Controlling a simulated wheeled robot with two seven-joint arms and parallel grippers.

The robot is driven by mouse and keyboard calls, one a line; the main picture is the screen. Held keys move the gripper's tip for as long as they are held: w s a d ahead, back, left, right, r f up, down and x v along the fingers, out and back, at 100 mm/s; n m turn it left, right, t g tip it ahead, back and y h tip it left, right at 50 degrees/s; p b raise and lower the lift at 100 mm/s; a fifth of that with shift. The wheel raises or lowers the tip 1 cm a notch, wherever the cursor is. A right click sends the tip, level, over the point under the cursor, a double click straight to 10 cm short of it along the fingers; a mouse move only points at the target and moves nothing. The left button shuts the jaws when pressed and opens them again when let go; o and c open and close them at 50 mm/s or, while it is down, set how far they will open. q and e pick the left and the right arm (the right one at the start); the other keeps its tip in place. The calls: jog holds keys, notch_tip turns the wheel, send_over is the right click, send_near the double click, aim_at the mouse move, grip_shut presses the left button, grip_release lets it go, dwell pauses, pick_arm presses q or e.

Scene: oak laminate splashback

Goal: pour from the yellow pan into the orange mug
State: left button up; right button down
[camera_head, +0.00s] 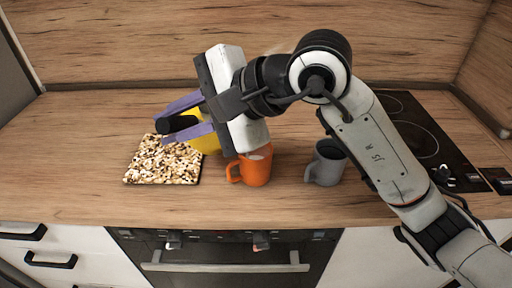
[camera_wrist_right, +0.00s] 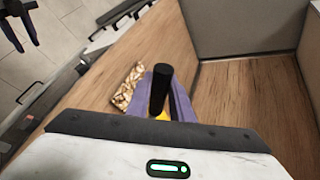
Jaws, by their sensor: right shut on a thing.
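The yellow pan (camera_head: 208,144) is in the head view, partly hidden behind my right gripper. Its black handle (camera_wrist_right: 161,90) stands between the purple fingers in the right wrist view. My right gripper (camera_head: 183,118) is shut on this handle. The orange mug (camera_head: 255,169) stands upright on the counter, just right of the pan and below the gripper's body. Its handle points left and its inside looks pale. The pan's exact tilt and contents are hidden. My left gripper (camera_wrist_right: 22,46) shows only in the right wrist view, at the top left, its fingers apart and empty.
A grey mug (camera_head: 326,163) stands right of the orange mug. A pebble-patterned square mat (camera_head: 160,165) lies left of the pan. A black hob (camera_head: 415,125) is at the right, partly behind my arm. The wooden splashback (camera_head: 150,45) closes the back. The counter's left is clear.

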jog(key=shift+d+r, duration=0.2)
jog(key=shift+r, duration=0.1)
jog(key=shift+s+d+y, duration=0.1)
jog(key=shift+d+y, duration=0.35)
jog(key=shift+y, duration=0.15)
dwell(1.2)
